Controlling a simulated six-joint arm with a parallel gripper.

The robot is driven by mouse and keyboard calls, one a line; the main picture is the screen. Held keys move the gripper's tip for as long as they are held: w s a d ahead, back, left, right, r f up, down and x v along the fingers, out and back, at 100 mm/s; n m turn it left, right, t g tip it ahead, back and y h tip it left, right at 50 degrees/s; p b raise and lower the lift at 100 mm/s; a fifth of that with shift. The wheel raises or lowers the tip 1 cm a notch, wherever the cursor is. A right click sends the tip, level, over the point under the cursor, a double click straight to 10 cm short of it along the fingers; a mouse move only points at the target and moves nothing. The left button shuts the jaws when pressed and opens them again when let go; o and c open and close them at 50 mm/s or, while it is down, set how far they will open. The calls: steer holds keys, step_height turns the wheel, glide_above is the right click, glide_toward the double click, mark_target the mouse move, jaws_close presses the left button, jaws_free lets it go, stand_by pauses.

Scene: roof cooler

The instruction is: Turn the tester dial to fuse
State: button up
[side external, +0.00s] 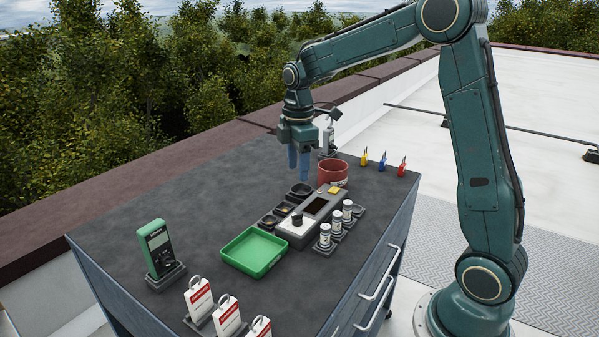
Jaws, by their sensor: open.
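A grey box-shaped tester (322,204) stands on the dark cart top. It has a dark window and a light panel at its near end. A small black dial (297,219) sits on that panel. Its pointer and labels are too small to read. My gripper (299,176) hangs above the cart, pointing down, behind the tester and apart from the dial. Its two blue fingers are open with nothing seen between them.
White cylinders (336,222) stand in a holder right of the tester. A green tray (254,251) and dark small trays (271,219) lie left. A red bowl (332,172) is behind. A green handheld meter (156,250) and red-white tags (227,315) stand farther left and nearer.

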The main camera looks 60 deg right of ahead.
mark_target(297, 214)
steer(key=shift+w+d+f, duration=0.25)
steer(key=shift+w+f, duration=0.05)
steer(key=shift+f, duration=0.15)
steer(key=shift+f, duration=6.85)
steer(key=c, duration=1)
